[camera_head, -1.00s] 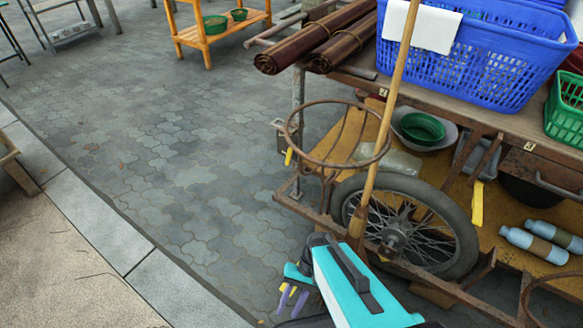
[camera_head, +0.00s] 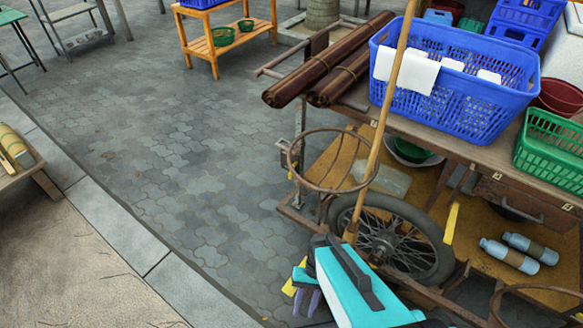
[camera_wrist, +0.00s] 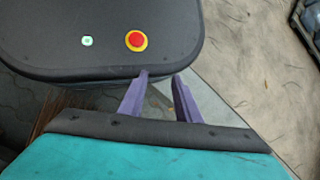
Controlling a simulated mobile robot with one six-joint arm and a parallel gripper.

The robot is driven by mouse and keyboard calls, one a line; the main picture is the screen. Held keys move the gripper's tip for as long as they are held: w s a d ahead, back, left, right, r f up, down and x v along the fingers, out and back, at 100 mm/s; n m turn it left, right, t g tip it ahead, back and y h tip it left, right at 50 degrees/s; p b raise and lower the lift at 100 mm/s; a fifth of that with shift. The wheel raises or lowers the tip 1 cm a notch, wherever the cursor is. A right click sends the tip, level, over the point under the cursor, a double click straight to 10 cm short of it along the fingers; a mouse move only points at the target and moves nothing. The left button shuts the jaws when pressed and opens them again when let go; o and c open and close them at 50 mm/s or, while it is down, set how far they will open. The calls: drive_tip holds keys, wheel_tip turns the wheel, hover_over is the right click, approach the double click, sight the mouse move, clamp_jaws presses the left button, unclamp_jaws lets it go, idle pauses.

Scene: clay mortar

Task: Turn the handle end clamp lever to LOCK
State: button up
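My gripper (camera_wrist: 160,75) shows two purple fingers with a clear gap and nothing between them in the wrist view. In the head view my gripper (camera_head: 307,290) is low in the picture, in front of the cart's wheel and partly hidden by my turquoise arm. No lever is clearly labelled. A small yellow piece (camera_head: 291,174) hangs below a grey bracket (camera_head: 284,148) beside the rusty ring. A larger yellow bar (camera_head: 451,223) hangs to the right of the wheel. I cannot tell which is the clamp lever, and no LOCK mark is readable. My gripper is apart from both.
The wooden cart (camera_head: 470,150) carries a blue basket (camera_head: 445,95), a green basket (camera_head: 550,145) and brown rolls (camera_head: 325,60). A wooden pole (camera_head: 385,115) leans beside its rusty ring (camera_head: 333,186) and spoked wheel (camera_head: 395,240). Open paving (camera_head: 170,170) lies to the left.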

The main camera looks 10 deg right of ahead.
drive_tip(key=d+r+n+h+p, duration=0.1)
drive_tip(key=d+r+p, duration=0.2)
drive_tip(key=r+p, duration=0.6)
drive_tip(key=s+d+r+n+h+p, duration=0.1)
drive_tip(key=d+r+h+p, duration=0.1)
drive_tip(key=r+p, duration=0.8)
drive_tip(key=shift+d+h+p, duration=0.3)
drive_tip(key=shift+d+p, duration=0.3)
drive_tip(key=shift+p, duration=0.55)
drive_tip(key=shift+o, duration=0.2)
drive_tip(key=shift+s, duration=0.2)
